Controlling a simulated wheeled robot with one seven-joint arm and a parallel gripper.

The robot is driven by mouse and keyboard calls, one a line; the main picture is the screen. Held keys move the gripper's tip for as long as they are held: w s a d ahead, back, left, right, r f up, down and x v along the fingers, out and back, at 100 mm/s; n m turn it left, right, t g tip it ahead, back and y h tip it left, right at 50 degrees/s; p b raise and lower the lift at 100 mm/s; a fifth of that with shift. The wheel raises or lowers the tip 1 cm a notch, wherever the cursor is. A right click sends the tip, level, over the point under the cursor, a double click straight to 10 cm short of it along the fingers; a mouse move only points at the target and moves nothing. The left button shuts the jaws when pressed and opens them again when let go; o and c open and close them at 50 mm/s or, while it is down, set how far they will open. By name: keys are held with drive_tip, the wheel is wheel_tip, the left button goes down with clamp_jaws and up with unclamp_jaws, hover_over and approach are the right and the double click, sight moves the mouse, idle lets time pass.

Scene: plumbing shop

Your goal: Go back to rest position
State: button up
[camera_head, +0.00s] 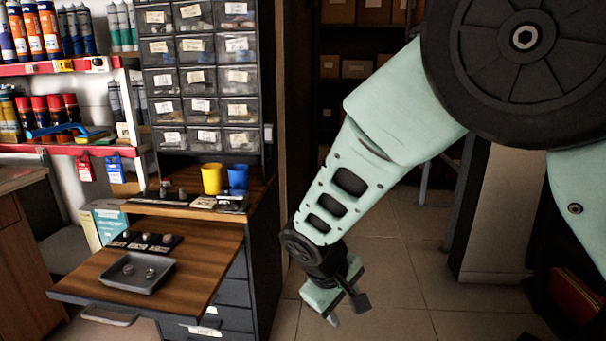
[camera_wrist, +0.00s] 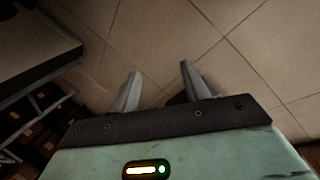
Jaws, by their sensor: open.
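My gripper (camera_head: 336,312) hangs low over the tiled floor, to the right of the drawer cabinet, at the end of my pale green arm. In the wrist view its two fingers (camera_wrist: 158,88) are spread apart, with only floor tiles between and beyond them. It is open and holds nothing. It is clear of the pull-out wooden board (camera_head: 205,262) in the head view.
A grey tray (camera_head: 118,283) with small metal parts lies on the pull-out board, with a dark strip of fittings (camera_head: 146,241) behind it. A yellow cup (camera_head: 211,179) and a blue cup (camera_head: 237,177) stand on the cabinet top. Open floor (camera_head: 400,260) lies right of the cabinet.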

drive_tip(key=s+d+r+g+y+p, duration=0.1)
drive_tip(key=s+d+r+y, duration=0.3)
drive_tip(key=s, duration=0.8)
drive_tip(key=s+d+r+g, duration=0.25)
drive_tip(key=s+r, duration=0.35)
drive_tip(key=s, duration=0.6)
wheel_tip(320, 180, up, 29)
drive_tip(key=p, duration=2.8)
drive_tip(key=shift+d+m+t+p, duration=0.15)
drive_tip(key=shift+m+t+p, duration=0.15)
drive_tip(key=shift+m+t, duration=0.15)
drive_tip(key=shift+w+f, duration=0.1)
drive_tip(key=shift+f, duration=0.05)
